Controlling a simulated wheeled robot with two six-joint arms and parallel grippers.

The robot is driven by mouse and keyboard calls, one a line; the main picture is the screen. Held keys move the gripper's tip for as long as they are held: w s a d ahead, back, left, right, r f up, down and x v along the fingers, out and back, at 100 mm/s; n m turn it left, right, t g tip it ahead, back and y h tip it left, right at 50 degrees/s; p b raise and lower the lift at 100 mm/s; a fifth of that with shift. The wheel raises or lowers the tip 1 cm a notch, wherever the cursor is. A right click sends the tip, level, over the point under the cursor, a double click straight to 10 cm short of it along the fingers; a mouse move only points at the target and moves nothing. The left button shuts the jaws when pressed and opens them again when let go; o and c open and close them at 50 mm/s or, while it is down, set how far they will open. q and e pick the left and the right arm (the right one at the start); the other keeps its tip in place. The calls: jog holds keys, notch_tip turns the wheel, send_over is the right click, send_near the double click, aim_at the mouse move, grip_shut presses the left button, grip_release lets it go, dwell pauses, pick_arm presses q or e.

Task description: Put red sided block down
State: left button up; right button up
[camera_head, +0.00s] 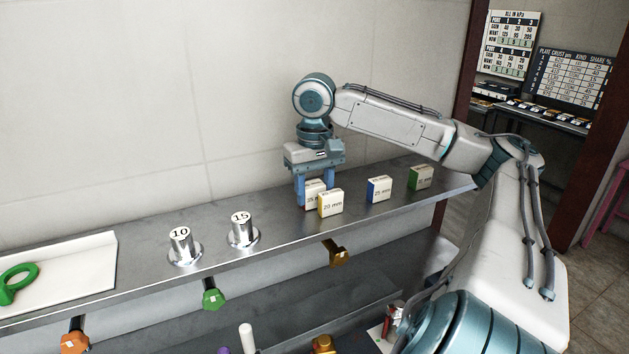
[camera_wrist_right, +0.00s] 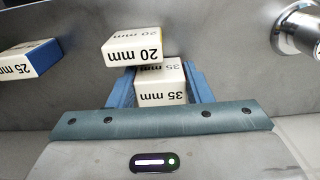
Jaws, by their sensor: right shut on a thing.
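My right gripper (camera_head: 315,196) is low over the grey steel shelf, its blue fingers pointing down. It is shut on the red sided block (camera_head: 311,187), a white block marked 35 mm. In the right wrist view this block (camera_wrist_right: 160,84) sits between the two blue fingers, its marked top toward the camera. The yellow sided 20 mm block (camera_head: 330,204) stands right in front of it and hides part of it in the head view. Whether the held block touches the shelf cannot be told. My left gripper is not in view.
On the shelf (camera_head: 140,281), a blue sided 25 mm block (camera_head: 379,189) and a green sided block (camera_head: 421,177) stand to the right. Metal posts marked 15 (camera_head: 242,230) and 10 (camera_head: 182,246) stand left. A white tray (camera_head: 70,290) holds a green ring. A wall rises behind.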

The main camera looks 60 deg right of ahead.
jog(key=shift+s+f, duration=0.1)
jog(key=shift+f, duration=0.1)
jog(key=o, duration=1)
jog(key=shift+r, duration=0.1)
jog(key=shift+r, duration=0.15)
